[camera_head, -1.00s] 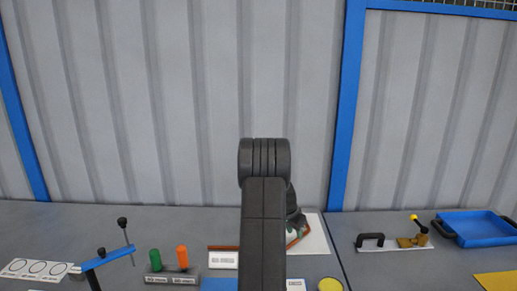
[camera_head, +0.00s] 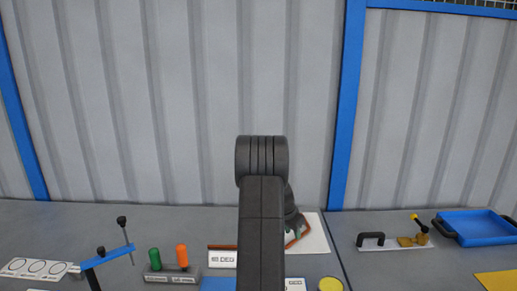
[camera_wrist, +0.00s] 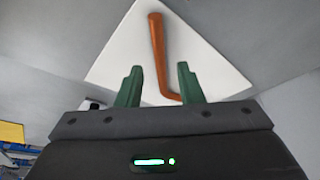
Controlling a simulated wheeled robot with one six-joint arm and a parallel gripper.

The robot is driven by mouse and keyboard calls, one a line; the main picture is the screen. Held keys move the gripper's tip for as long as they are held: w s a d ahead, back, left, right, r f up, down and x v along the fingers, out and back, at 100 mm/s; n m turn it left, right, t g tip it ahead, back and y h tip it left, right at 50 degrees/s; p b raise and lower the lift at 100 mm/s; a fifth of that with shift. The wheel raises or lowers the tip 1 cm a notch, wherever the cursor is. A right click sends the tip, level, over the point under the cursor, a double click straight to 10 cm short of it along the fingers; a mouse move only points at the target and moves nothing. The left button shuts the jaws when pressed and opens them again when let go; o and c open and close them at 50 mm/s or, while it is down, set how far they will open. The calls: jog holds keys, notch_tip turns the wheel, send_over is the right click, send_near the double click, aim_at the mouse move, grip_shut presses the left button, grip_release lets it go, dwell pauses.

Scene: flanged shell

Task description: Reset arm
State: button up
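Past the fingertips lies a brown-orange bent bar (camera_wrist: 158,50) on a white sheet (camera_wrist: 205,45). I cannot tell how far the fingers are above it. In the head view my dark arm stands upright in the middle and hides most of the gripper. The brown bar (camera_head: 297,236) and the white sheet (camera_head: 318,238) show just right of my arm.
Left on the bench are a blue clamp (camera_head: 108,256), a card with circles (camera_head: 38,268), and green (camera_head: 154,259) and orange (camera_head: 182,256) pegs in a holder. A yellow disc (camera_head: 330,284) lies right of my arm. Farther right are a black handle (camera_head: 371,239) and a blue tray (camera_head: 477,228).

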aim_at(295, 240)
jog(key=p+v, duration=0.2)
jog(key=v, duration=0.7)
jog(key=b+x, duration=0.3)
jog(key=x, duration=1)
jog(key=shift+s, duration=0.1)
notch_tip(295, 240, up, 11)
jog(key=p, duration=0.4)
jog(key=s+f+m+g+h+b, duration=0.1)
jog(key=s+m+b, duration=0.3)
jog(key=b, duration=1.2)
jog(key=s, duration=0.4)
jog(key=shift+s+g, duration=0.3)
jog(key=shift+w, duration=0.15)
